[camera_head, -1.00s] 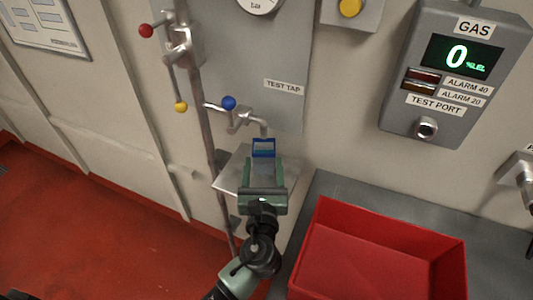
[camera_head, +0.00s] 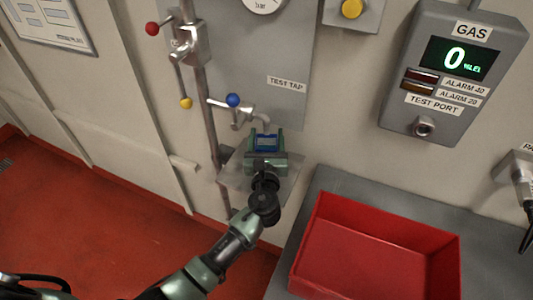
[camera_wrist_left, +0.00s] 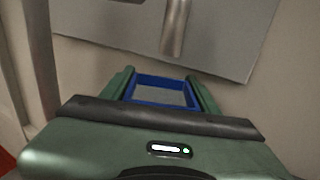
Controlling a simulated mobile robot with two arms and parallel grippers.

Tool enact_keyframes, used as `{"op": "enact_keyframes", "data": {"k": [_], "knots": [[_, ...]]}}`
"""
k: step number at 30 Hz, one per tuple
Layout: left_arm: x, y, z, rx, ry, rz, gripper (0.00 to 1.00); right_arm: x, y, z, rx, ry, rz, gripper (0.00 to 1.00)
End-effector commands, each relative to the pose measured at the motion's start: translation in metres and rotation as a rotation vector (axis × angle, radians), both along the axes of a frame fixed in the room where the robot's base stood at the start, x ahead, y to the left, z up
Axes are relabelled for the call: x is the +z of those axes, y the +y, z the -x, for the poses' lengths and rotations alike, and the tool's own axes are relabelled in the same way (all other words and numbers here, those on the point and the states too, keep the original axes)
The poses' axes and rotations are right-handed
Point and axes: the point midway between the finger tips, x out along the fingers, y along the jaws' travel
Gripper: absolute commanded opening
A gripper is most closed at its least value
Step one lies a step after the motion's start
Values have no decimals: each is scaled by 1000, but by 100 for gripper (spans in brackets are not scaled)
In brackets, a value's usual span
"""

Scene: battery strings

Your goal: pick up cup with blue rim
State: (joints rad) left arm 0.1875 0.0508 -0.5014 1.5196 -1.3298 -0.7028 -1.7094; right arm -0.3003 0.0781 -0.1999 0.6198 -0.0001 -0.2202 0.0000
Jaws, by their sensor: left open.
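The cup with the blue rim (camera_head: 266,142) stands on a small metal shelf (camera_head: 236,172) under the test tap's spout (camera_head: 265,120). In the left wrist view, the cup (camera_wrist_left: 160,96) shows its square blue rim and grey inside. My left gripper (camera_head: 265,134) reaches in from the front. Its green fingers lie on either side of the cup, and it is open. In the left wrist view, the left gripper (camera_wrist_left: 162,78) has the rim between its fingers. Whether a finger touches the cup I cannot tell. The cup's lower part is hidden by the gripper. My right gripper is not in view.
The tap's blue knob (camera_head: 233,100) and a pipe with red (camera_head: 152,28) and yellow (camera_head: 186,103) knobs are left of the gripper. An open red bin (camera_head: 375,220) sits on the grey bench (camera_head: 345,184). The gas detector (camera_head: 452,75) hangs at right.

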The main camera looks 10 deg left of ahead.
Motion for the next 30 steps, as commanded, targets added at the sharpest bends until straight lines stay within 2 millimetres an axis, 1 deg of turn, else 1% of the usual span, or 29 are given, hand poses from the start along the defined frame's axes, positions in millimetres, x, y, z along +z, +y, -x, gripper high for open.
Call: {"op": "enact_keyframes", "data": {"k": [1, 2, 3, 5, 6, 14, 19, 23, 26, 30], "knots": [[0, 0, 0, 0, 0, 0, 60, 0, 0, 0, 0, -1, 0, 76], [0, 0, 0, 0, 0, 0, 54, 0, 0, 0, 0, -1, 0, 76], [0, 0, 0, 0, 0, 0, 43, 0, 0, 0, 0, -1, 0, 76], [0, 0, 0, 0, 0, 0, 27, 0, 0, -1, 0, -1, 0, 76], [0, 0, 0, 0, 0, 0, 16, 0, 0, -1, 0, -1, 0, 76], [1, 0, 0, 0, -1, 0, 15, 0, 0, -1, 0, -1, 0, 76], [7, 0, 0, 0, -2, 2, 15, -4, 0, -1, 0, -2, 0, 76], [5, 4, 18, 0, 0, -1, 15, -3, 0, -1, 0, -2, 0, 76], [5, 7, 36, 0, 0, 0, 15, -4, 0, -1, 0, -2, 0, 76], [5, 12, 65, -1, 1, -1, 15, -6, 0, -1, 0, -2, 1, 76]]}}
